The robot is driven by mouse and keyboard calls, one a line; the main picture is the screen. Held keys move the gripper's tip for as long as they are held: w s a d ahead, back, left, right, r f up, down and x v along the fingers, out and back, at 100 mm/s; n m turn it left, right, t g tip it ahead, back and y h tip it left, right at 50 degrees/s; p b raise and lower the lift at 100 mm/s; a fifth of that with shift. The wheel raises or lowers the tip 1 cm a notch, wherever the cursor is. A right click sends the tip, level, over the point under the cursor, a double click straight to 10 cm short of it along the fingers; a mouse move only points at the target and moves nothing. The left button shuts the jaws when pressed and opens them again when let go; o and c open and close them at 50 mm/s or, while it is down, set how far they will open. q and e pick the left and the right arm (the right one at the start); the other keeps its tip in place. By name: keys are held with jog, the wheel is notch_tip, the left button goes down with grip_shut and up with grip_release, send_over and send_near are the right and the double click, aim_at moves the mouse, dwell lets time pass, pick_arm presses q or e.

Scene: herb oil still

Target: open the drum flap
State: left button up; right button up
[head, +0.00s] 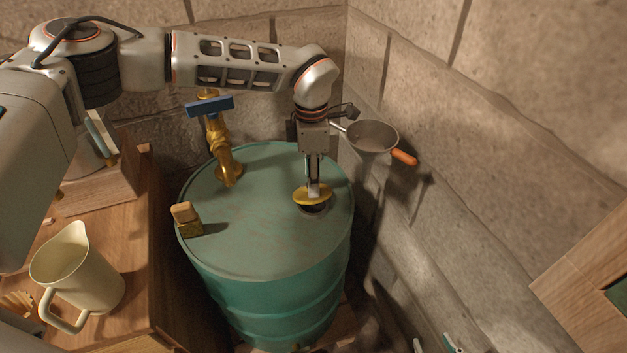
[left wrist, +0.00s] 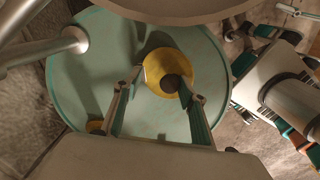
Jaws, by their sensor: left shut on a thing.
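The green drum (head: 258,260) stands in the corner. Its round brass-yellow flap (head: 303,196) is at the right of the lid, with a dark opening (head: 316,209) showing under its near edge. My left gripper (head: 314,190) points down from above and is shut on the flap's dark knob. The left wrist view shows the yellow flap (left wrist: 158,66) and the knob (left wrist: 171,84) between my fingers. The knob is hidden by the fingers in the head view. My right gripper (head: 435,345) shows only two fingertips, apart, at the bottom edge.
A brass tap (head: 219,145) with a blue handle rises from the back of the lid. A small wooden-topped block (head: 186,216) stands at its left edge. A pan (head: 372,137) with an orange handle is near the wall. A cream jug (head: 82,275) stands on the wooden bench.

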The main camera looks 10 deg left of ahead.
pick_arm(q)
jog(key=o, duration=0.5)
jog(key=shift+w+a+r, duration=0.1)
jog(key=shift+w+a, duration=1.2)
jog(key=shift+w, duration=0.2)
jog(key=o, duration=1.3)
jog(key=shift+c, duration=0.2)
jog(key=shift+w+f, duration=0.2)
jog(key=shift+f, duration=0.1)
jog(key=shift+s+r, duration=0.15)
jog(key=shift+r, duration=0.05)
jog(key=shift+d+r, duration=0.15)
jog(key=shift+d, duration=0.05)
